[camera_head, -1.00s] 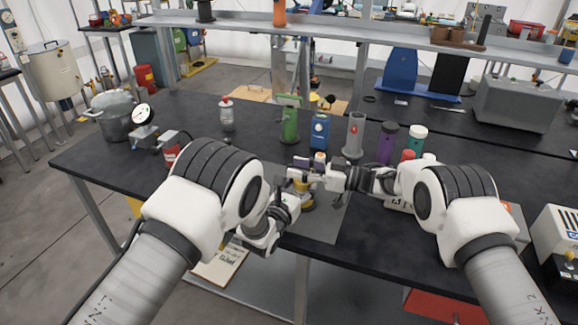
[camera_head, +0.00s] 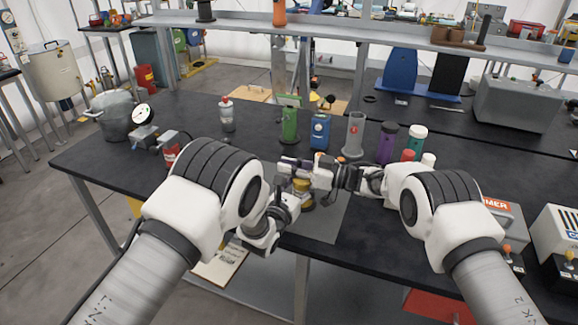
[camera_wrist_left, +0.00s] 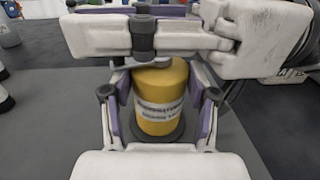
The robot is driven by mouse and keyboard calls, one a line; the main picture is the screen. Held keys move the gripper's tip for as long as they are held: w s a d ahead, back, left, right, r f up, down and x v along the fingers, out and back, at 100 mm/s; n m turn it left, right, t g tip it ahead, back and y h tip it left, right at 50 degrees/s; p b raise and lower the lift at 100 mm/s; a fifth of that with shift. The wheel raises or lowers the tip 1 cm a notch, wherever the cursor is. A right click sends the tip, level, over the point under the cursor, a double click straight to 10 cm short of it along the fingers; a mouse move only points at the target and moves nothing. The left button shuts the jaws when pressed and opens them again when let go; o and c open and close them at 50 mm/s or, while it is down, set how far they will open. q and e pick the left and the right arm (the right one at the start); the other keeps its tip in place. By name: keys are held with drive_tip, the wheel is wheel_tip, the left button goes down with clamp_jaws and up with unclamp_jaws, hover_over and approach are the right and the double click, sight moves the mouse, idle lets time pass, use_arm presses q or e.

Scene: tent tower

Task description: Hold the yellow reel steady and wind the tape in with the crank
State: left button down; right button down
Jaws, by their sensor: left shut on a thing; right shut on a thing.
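The yellow reel (camera_head: 303,190) stands upright on the grey mat (camera_head: 322,226). It also shows in the left wrist view as a yellow drum (camera_wrist_left: 160,92) with a pale label, on a dark round base. My left gripper (camera_wrist_left: 162,108) is shut on it, with a purple-padded finger on each side. My right gripper (camera_head: 290,168) reaches across above the reel. In the left wrist view it is shut on a dark upright crank knob (camera_wrist_left: 142,36) over the reel's top. The rest of the crank is mostly hidden by the right gripper. I cannot make out the tape.
Behind the grippers stand a green holder (camera_head: 290,125), a blue box (camera_head: 320,132), a grey cylinder (camera_head: 354,135) and purple (camera_head: 387,143) and teal bottles (camera_head: 416,139). A pot (camera_head: 113,115) and gauge stand at the left.

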drive_tip(key=shift+w+r+t, duration=0.1)
drive_tip(key=shift+t, duration=0.2)
drive_tip(key=shift+w+d+m+t+h, duration=0.2)
drive_tip(key=shift+w+m+t+h, duration=0.25)
drive_tip(key=shift+m+t+h, duration=1.15)
drive_tip(key=shift+w+d+m+t+h, duration=0.15)
drive_tip(key=shift+w+m+t+h, duration=0.25)
drive_tip(key=shift+m+t+h, duration=1.15)
drive_tip(key=shift+w+d+m+t+h, duration=0.2)
drive_tip(key=shift+w+m+t+h, duration=0.25)
drive_tip(key=shift+m+t+h, duration=1.15)
drive_tip(key=shift+n+t+y, duration=0.25)
drive_tip(key=shift+t, duration=0.1)
drive_tip(key=c, duration=1.1)
unclamp_jaws()
drive_tip(key=shift+d, duration=0.1)
drive_tip(key=v, duration=1.2)
